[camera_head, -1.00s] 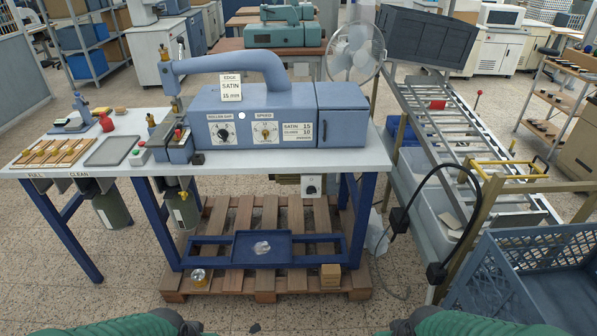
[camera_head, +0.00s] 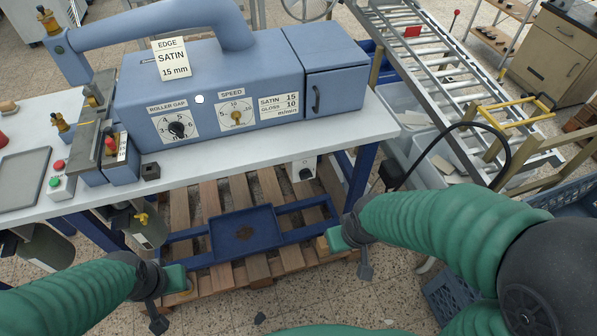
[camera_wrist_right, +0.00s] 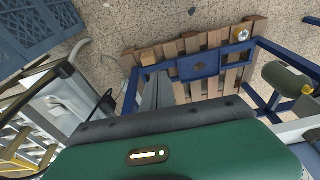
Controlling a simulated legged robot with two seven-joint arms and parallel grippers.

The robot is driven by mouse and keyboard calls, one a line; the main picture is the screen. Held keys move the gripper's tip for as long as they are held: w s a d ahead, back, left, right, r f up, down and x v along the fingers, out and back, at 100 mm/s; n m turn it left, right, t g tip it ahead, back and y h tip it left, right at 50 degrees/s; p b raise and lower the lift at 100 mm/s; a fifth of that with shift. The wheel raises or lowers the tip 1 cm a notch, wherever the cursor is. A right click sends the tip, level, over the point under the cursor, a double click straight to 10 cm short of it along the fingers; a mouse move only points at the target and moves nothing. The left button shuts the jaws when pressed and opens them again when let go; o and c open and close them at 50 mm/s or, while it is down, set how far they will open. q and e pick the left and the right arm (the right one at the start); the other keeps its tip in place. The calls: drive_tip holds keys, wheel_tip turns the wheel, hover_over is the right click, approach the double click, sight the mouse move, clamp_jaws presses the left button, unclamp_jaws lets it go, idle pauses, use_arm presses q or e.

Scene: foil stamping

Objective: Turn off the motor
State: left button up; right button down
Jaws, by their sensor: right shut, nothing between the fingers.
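The blue stamping machine (camera_head: 215,95) stands on the white table, with a roller gap dial (camera_head: 176,129) and a speed dial (camera_head: 236,117) on its front. A pale grey box with a black rotary switch (camera_head: 305,173) hangs below the table's front edge. A small box with a red and a green button (camera_head: 59,180) sits on the table at the left. My right gripper (camera_head: 364,269) is below and right of the rotary switch, apart from it; its shut fingers (camera_wrist_right: 163,90) show in the right wrist view. My left gripper (camera_head: 157,322) is low at the front left; its jaw opening is unclear.
A wooden pallet (camera_head: 190,215) and a blue tray (camera_head: 245,232) lie under the table. A black cable (camera_head: 470,125) loops at the right, by a roller conveyor (camera_head: 425,80). A blue crate (camera_head: 455,297) stands at the lower right. A grey tray (camera_head: 22,178) lies on the table.

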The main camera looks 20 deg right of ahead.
drive_tip(key=w+f+t+b, duration=0.4)
drive_tip(key=w+t+b, duration=0.2)
drive_tip(key=w, duration=0.5)
drive_tip(key=w+f+t+b, duration=0.4)
drive_tip(key=w+t+b, duration=0.2)
drive_tip(key=w, duration=0.5)
drive_tip(key=shift+w+f+t+y+b, duration=0.2)
drive_tip(key=shift+t+y+b, duration=0.1)
drive_tip(key=shift+b, duration=0.75)
